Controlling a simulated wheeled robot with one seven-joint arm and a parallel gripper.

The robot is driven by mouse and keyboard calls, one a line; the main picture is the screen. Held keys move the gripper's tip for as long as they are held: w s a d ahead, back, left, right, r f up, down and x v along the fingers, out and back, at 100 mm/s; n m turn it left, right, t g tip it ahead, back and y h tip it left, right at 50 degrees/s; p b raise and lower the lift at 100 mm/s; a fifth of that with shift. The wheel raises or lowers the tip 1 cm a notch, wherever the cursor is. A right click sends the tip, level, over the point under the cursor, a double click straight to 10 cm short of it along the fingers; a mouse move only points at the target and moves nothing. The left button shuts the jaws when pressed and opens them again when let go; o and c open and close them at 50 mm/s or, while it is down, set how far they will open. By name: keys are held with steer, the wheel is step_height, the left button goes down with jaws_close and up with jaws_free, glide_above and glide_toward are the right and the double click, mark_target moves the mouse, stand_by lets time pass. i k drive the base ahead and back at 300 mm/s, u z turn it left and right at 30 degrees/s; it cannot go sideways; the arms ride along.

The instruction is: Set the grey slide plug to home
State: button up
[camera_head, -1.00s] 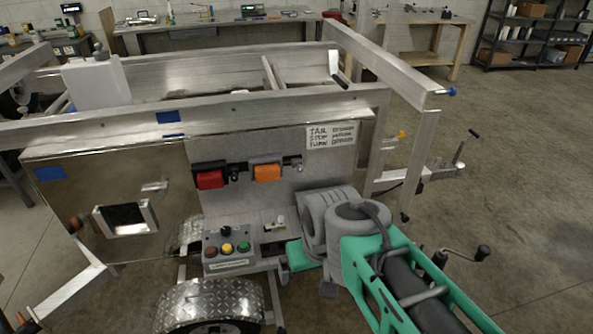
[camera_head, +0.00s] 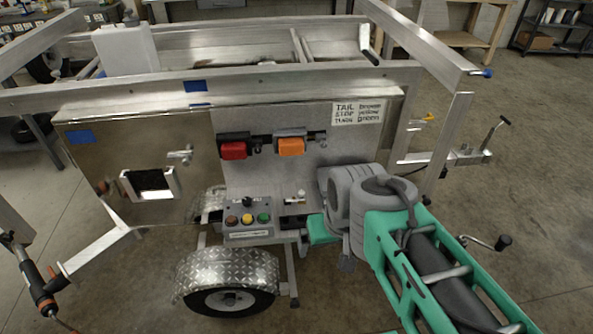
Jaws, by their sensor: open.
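A small pale grey fitting with an upright peg (camera_head: 299,197) sits on the metal ledge right of the button box. It may be the grey slide plug, but it is too small to tell. A red block (camera_head: 233,149) and an orange block (camera_head: 290,146) with a grey housing sit on a dark rail on the trailer's upright panel. My gripper (camera_head: 325,250) is at the end of my green and grey arm, just right of the ledge and below the fitting. Its jaws are open and mostly hidden by my wrist. I see nothing held.
The trailer frame rail (camera_head: 240,86) runs above the panel. A crank handle (camera_head: 486,242) is at right. Open floor lies at far right.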

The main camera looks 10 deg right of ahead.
mark_target(321, 138)
steer(key=u, duration=0.45)
steer(key=k, duration=0.55)
steer(key=u, duration=0.85)
steer(key=k, duration=0.7)
steer(key=u, duration=0.6)
steer(key=i, duration=1)
steer(key=z, duration=0.95)
steer(key=i, duration=0.8)
steer(key=z, duration=0.55)
